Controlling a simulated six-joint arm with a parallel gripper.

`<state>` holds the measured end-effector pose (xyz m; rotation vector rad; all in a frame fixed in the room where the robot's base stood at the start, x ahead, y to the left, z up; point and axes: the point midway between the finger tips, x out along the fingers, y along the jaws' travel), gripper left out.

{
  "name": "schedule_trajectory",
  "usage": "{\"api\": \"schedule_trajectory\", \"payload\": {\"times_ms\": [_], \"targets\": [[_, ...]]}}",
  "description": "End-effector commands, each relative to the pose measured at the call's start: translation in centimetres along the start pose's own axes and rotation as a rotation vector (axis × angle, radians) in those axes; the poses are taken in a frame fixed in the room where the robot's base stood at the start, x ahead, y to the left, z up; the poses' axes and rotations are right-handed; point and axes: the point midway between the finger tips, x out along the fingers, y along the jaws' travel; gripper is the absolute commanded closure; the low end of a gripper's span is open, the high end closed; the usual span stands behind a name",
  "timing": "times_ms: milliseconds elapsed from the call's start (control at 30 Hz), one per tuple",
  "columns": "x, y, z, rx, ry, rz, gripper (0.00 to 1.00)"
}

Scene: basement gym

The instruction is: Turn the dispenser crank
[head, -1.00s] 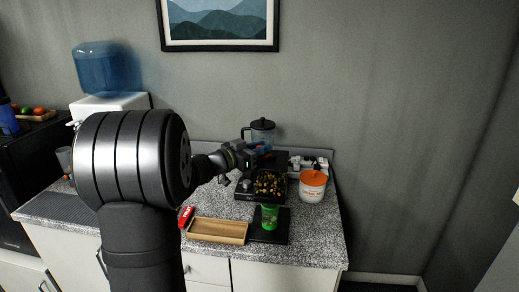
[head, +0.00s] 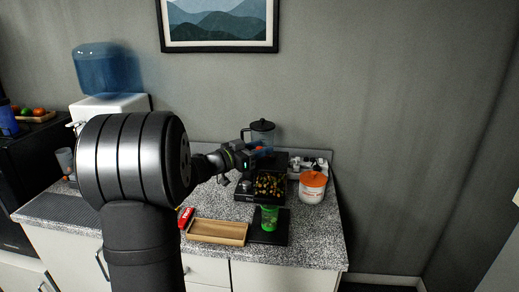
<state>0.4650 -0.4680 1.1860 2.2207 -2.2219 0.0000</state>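The dispenser (head: 269,184) is a dark unit holding brown and yellowish pieces, on the counter in the head view. A small dark knob-like part (head: 245,185) is at its left side; I cannot tell for sure that it is the crank. A green cup (head: 269,216) stands in front of the dispenser on a black pad (head: 270,237). My gripper (head: 256,157) is above and behind the left part of the dispenser, at the end of my arm reaching in from the left. Its fingers are too small and dark to tell whether they are open or touching anything.
A wooden tray (head: 217,241) and a red item (head: 186,216) lie in front to the left. A white tub with an orange lid (head: 312,188) stands right of the dispenser. A dark-lidded jug (head: 262,133) stands behind. The counter's right front is clear.

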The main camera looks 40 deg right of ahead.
Motion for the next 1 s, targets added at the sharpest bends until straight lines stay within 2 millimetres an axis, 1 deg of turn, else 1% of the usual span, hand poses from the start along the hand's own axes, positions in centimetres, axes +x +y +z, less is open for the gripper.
{"api": "schedule_trajectory", "payload": {"times_ms": [167, 267, 500, 700, 833, 1000], "targets": [[-1.8, -0.1, -0.1, 0.001, 0.0, -0.003, 0.63], [-3.9, -0.1, -0.1, 0.001, 0.0, -0.005, 0.63], [-9.9, -0.1, -0.1, 0.001, 0.001, -0.006, 0.63], [-14.2, -0.1, 0.0, 0.0, 0.0, -0.005, 0.63], [-16.0, -0.1, -0.1, 0.001, 0.0, -0.003, 0.63], [-17.2, 0.0, 0.0, 0.0, 0.0, -0.001, 0.63]]}}
